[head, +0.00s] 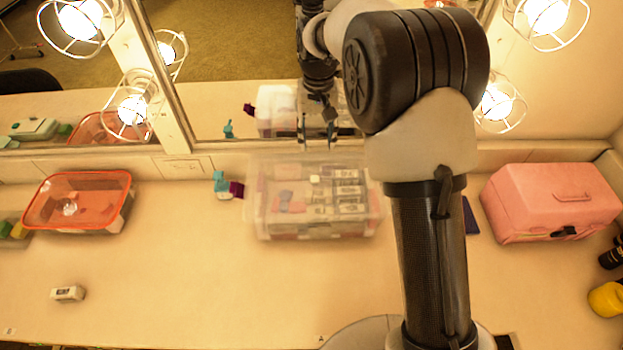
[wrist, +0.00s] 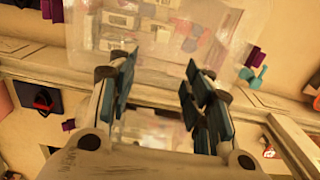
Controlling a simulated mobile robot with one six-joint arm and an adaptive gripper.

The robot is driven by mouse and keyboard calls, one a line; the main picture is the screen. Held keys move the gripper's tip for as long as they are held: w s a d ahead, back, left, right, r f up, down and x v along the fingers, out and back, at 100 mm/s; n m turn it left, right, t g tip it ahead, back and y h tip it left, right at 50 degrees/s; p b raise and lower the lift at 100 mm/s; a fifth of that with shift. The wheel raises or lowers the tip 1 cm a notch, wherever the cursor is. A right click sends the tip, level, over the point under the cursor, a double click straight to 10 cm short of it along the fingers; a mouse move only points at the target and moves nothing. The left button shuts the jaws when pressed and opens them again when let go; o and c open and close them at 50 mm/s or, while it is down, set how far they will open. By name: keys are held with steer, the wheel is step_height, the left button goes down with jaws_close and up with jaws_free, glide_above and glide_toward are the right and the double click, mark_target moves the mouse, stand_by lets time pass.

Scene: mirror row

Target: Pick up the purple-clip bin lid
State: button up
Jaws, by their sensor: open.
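A clear bin (head: 318,232) stands on the counter near the mirror, with a see-through lid (head: 262,168) over it; its contents show through. A purple clip (head: 236,188) shows at the left side of the bin, close to a teal item (head: 220,181); I cannot tell if it touches the lid. In the wrist view the lid (wrist: 150,45) is pale and glossy, with purple pieces at both sides. My gripper (wrist: 160,66) is open and empty, its fingers apart with the bin between and beyond them.
An orange-rimmed clear bin (head: 128,205) stands left, a pink case (head: 550,203) right. A small white item (head: 68,293) lies at the front left. A yellow object (head: 607,299) is at the right edge. The mirror and caged bulbs (head: 132,110) border the back. The front left counter is mostly clear.

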steer(key=b, duration=0.2)
glide_above(315, 179)
steer(key=f, duration=1)
steer(key=shift+w+d+f, duration=0.2)
steer(key=shift+f, duration=0.05)
steer(key=shift+s+a+f+b, duration=0.15)
steer(key=shift+f+b, duration=0.25)
steer(key=shift+f, duration=0.95)
steer(key=shift+w+a+f+b, duration=0.1)
steer(key=shift+f+b, duration=0.25)
steer(key=shift+f, duration=0.95)
steer(key=shift+s, duration=0.1)
steer(key=shift+r, duration=0.1)
steer(key=shift+c, duration=0.3)
jaws_close()
